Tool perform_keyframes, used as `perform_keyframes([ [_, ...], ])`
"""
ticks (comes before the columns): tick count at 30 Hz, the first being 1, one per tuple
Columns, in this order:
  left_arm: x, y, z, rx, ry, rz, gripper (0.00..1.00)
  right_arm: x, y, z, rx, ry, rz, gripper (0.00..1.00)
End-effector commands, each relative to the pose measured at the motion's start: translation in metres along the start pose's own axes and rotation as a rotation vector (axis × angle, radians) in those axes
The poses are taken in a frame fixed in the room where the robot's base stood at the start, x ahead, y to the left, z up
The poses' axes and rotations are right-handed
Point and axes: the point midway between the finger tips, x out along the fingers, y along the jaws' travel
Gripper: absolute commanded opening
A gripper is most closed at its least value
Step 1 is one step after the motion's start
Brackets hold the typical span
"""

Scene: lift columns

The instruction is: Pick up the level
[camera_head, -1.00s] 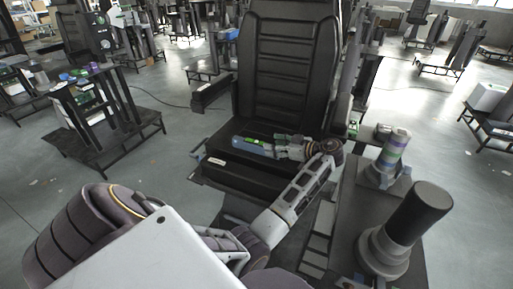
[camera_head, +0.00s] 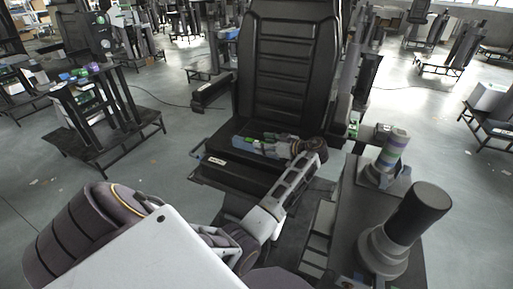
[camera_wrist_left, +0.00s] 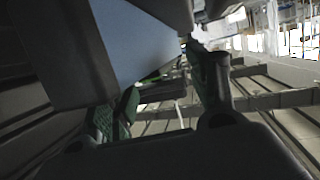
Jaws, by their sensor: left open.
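The level is a blue bar (camera_head: 243,144) with a green vial, lying on the black chair seat toward its left-middle. My left gripper (camera_head: 273,144) is open and reaches in from the right, its fingers over or beside the right part of the level and hiding some of it. In the left wrist view, a pale blue-grey face, likely the level (camera_wrist_left: 138,42), is very close to the camera. The open fingers (camera_wrist_left: 165,95) show below and right of it. I cannot tell whether they touch it. My right gripper is not in view.
The black chair (camera_head: 288,65) has a tall backrest behind the level. A console with a black cylinder (camera_head: 417,215) and a banded cylinder (camera_head: 393,150) stands right of the seat. A dark stand (camera_head: 100,115) is at the left. Grey floor lies between.

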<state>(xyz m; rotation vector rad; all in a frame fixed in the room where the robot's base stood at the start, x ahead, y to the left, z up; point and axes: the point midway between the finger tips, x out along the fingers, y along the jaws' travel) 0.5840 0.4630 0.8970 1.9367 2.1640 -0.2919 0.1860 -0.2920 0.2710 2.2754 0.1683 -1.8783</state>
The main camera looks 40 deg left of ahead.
Motion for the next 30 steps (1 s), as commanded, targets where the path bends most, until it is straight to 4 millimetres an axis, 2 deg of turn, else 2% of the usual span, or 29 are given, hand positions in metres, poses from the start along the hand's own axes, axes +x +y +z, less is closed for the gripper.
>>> perform_keyframes([
  [6, 0.023, 0.0, -0.001, 0.0, 0.001, -0.001, 0.58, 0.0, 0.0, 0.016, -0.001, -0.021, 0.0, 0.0],
  [12, 0.028, 0.0, 0.0, 0.0, -0.001, 0.0, 0.58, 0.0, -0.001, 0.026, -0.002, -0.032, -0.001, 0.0],
  [23, 0.028, 0.0, 0.0, 0.0, -0.001, 0.0, 0.58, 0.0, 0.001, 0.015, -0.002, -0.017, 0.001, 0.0],
  [30, 0.028, 0.0, 0.0, 0.0, -0.001, 0.0, 0.3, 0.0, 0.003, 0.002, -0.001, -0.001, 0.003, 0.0],
])
